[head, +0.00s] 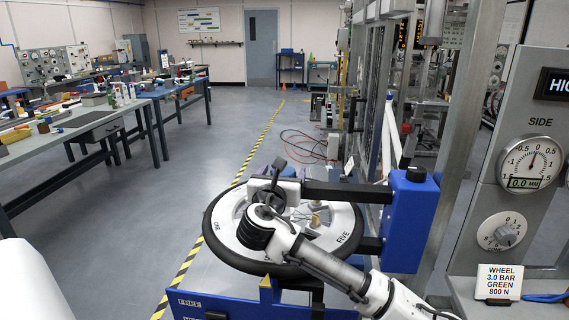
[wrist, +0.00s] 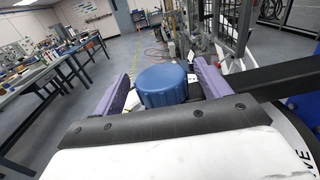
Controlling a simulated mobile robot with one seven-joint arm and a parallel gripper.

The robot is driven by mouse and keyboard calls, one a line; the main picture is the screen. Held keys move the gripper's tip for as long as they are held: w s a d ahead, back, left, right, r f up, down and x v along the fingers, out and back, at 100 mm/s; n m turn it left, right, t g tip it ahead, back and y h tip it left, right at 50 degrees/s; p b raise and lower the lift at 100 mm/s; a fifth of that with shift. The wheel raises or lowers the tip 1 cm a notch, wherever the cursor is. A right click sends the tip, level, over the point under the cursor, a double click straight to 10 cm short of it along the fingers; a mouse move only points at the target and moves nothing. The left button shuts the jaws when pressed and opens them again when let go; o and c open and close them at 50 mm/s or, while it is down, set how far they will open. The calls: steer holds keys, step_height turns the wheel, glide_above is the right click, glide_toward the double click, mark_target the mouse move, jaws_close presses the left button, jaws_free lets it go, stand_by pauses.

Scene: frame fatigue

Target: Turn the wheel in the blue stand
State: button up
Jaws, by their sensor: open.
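The wheel (head: 343,248) lies flat, with a black tyre and a pale rim marked with words such as FIVE. The blue stand (head: 408,222) holds it, with an upright block and black arm at the right and a blue base (head: 235,306) below. My gripper (head: 278,178) is over the wheel's middle in the head view, where my own wrist hides much of it. In the wrist view my gripper (wrist: 163,72) is open, with its purple fingers either side of a round blue ribbed cap (wrist: 163,86). I cannot tell whether they touch it.
Cluttered workbenches (head: 95,122) stand at the left. The floor between is clear.

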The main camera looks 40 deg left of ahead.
steer(key=shift+x, duration=1.5)
steer(key=shift+c, duration=0.2)
steer(key=c, duration=1.3)
